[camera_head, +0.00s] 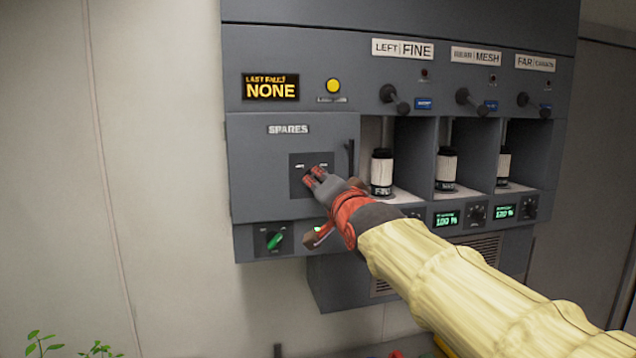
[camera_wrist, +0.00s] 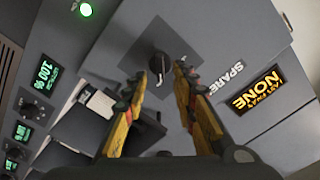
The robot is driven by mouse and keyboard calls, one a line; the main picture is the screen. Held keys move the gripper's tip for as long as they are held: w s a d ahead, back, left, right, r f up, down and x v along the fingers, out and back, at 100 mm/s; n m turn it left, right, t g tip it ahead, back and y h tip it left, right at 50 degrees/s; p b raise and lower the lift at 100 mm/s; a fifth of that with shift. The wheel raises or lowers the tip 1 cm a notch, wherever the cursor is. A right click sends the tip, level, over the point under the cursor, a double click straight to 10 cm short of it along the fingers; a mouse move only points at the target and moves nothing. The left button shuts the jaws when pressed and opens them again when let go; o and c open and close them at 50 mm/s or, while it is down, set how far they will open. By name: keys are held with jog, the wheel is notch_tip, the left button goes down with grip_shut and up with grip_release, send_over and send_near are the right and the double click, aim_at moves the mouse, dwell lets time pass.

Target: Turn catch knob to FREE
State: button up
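The catch knob (camera_wrist: 160,63) is a dark round knob on a dark plate (camera_head: 297,183) on the grey SPARES door (camera_head: 260,160). Two small labels sit above it in the head view, too small to read for certain. My gripper (camera_head: 314,175) is at the plate and hides the knob in the head view. In the wrist view my gripper (camera_wrist: 161,72) has its two fingers apart, one to each side of the knob. I cannot tell whether the fingertips touch it, and its pointer direction is unclear.
A dark vertical handle (camera_head: 350,158) is at the door's right edge. To the right, open bays hold black-and-white canisters (camera_head: 381,172), with levers (camera_head: 394,98) above. A NONE display (camera_head: 271,88) and yellow lamp (camera_head: 333,85) are above.

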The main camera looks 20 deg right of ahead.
jog(key=s, duration=0.8)
jog(key=shift+s, duration=0.1)
jog(key=s+f+n+g, duration=0.2)
jog(key=f+g, duration=0.1)
jog(key=f, duration=0.6)
jog(key=s+f+n+g, duration=0.3)
jog(key=f, duration=0.5)
jog(key=s+f+n+g+b, duration=0.1)
jog(key=s+f+n+g, duration=0.3)
jog(key=s+f, duration=1.7)
jog(key=shift+s+f+g, duration=0.3)
jog(key=shift+s+g, duration=0.8)
jog(key=shift+g, duration=0.1)
